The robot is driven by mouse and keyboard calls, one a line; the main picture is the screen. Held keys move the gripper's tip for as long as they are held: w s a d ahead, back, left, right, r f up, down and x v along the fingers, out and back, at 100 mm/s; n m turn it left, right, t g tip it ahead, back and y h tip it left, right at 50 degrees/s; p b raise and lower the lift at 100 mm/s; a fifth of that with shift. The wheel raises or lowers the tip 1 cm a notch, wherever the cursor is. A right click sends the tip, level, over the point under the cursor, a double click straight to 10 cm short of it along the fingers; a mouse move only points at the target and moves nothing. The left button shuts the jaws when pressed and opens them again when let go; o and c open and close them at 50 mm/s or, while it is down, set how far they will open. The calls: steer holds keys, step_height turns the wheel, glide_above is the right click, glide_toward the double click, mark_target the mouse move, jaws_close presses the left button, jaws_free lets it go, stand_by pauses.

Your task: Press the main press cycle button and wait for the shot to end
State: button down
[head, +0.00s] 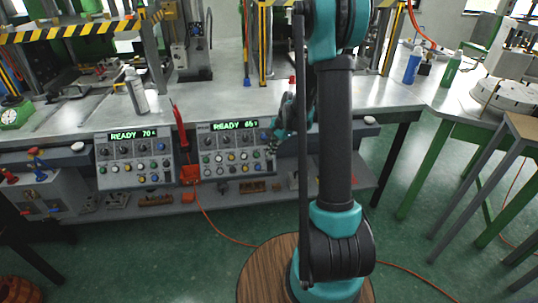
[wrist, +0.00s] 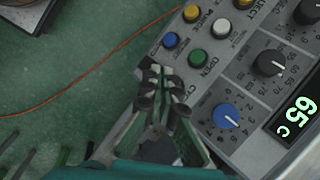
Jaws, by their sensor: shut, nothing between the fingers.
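Two grey control panels hang on the bench front: the left panel (head: 134,158) reads READY 70, and the right panel (head: 206,158) reads READY 65. My gripper (head: 274,143) is at the right edge of the right panel, partly hidden by my arm. In the wrist view my gripper (wrist: 162,74) is shut and empty, its fingertips at the panel edge near a blue button (wrist: 170,40) and a green button (wrist: 197,58). Whether the tips touch the panel, I cannot tell. A label starting "CYC" shows beside the fingers. Which button is the main press cycle button is unclear.
A blue knob (wrist: 226,116) and a black knob (wrist: 268,63) stand right of the fingers. A red tool (head: 180,125) hangs between the panels. An orange cable (head: 215,228) runs over the green floor. A white bottle (head: 136,92) stands on the bench.

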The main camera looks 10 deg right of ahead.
steer(key=shift+w+f, duration=0.5)
steer(key=shift+w, duration=0.1)
steer(key=shift+w+f, duration=0.1)
stand_by(1.1)
steer(key=shift+w+f, duration=0.15)
steer(key=shift+w, duration=0.05)
